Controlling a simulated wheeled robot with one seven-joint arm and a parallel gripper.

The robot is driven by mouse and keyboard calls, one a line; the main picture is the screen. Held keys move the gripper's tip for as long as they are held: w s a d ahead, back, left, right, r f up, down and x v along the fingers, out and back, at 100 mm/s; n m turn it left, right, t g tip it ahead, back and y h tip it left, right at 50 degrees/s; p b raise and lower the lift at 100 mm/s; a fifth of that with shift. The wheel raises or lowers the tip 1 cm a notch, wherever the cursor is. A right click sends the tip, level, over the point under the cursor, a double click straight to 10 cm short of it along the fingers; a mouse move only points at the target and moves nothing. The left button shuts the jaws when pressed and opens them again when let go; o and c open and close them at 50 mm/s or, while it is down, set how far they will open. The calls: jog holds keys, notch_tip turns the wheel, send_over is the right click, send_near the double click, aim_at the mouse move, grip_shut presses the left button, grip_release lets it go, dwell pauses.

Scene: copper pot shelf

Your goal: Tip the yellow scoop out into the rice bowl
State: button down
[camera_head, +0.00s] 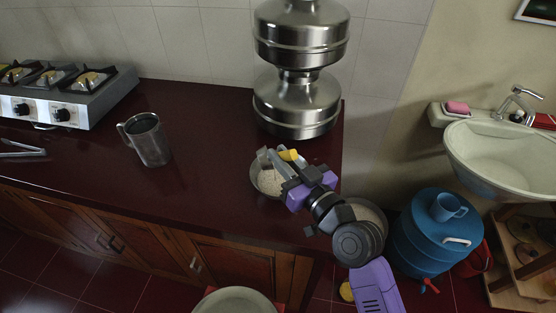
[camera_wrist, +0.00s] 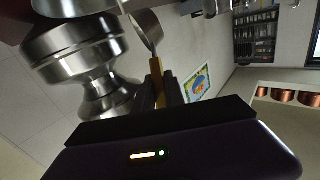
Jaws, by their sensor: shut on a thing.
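My gripper (camera_head: 284,163) is shut on the yellow handle of the scoop (camera_head: 289,155). The wrist view shows the handle (camera_wrist: 157,80) between my fingers (camera_wrist: 161,92) and the scoop's metal head (camera_wrist: 147,28) beyond them. In the head view the grey scoop head (camera_head: 264,155) appears at the back edge of the rice bowl, over or close to it. The rice bowl (camera_head: 257,187) stands on the dark red counter with pale rice in it, its right side hidden by my gripper. What the scoop holds cannot be seen.
Stacked steel pots (camera_head: 297,105) stand close behind the bowl on the counter (camera_head: 200,205). A metal mug (camera_head: 148,140) stands to the left, tongs (camera_head: 22,150) and a stove (camera_head: 70,98) farther left. A blue drum (camera_head: 435,235) and a basin (camera_head: 500,155) are at right.

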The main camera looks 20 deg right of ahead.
jog(key=d+f+m+t+b, duration=0.2)
jog(key=d+m+b, duration=0.4)
jog(key=m+b, duration=0.2)
jog(key=shift+s+f+h+b, duration=0.15)
jog(key=shift+s+h+b, duration=0.15)
jog(key=shift+s+b, duration=0.15)
dwell(0.9)
jog(key=shift+d, duration=0.15)
jog(key=shift+w, duration=0.1)
dwell(1.1)
